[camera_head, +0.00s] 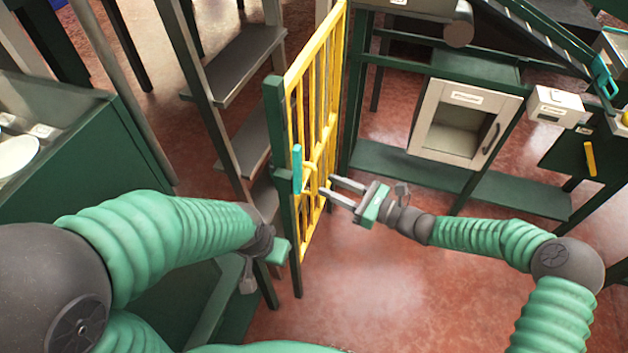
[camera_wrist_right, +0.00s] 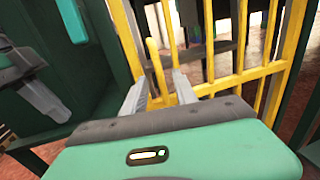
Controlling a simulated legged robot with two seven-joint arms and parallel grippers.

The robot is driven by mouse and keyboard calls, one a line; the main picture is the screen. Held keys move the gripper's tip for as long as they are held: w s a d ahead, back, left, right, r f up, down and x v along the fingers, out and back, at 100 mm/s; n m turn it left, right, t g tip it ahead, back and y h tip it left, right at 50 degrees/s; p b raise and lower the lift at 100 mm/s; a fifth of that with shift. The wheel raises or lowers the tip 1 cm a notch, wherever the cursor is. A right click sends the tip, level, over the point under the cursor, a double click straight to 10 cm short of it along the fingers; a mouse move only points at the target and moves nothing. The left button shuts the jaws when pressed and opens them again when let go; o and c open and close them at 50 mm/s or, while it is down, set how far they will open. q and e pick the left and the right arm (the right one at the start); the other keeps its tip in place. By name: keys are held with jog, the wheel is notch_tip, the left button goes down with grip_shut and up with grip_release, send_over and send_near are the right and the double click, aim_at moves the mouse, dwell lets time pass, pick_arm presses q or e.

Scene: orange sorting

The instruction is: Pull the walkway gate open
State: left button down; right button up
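The yellow barred walkway gate (camera_head: 318,85) stands upright beside a dark green post (camera_head: 274,110). A small yellow handle (camera_head: 309,170) sticks out from its side. A teal piece (camera_head: 297,168) is on the post close by. My right gripper (camera_head: 329,186) is open, its two fingers pointing at the gate near the handle. In the right wrist view, a yellow upright bar (camera_wrist_right: 156,66), seemingly the handle, appears between the spread fingers (camera_wrist_right: 160,92); contact cannot be told. My left gripper (camera_head: 278,252) is low, left of the gate; its fingers are not clear.
Grey steps (camera_head: 235,65) rise left of the gate. A green counter (camera_head: 75,150) stands at the left. A pale cabinet (camera_head: 465,120) with a dark handle sits on a green frame at the right. The red floor (camera_head: 350,270) in front is clear.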

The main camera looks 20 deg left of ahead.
aim_at(315, 179)
jog(key=x, duration=0.5)
jog(key=shift+w+a+b, duration=0.1)
jog(key=shift+a+b, duration=0.25)
grip_shut()
jog(key=shift+d, duration=0.1)
dwell(0.9)
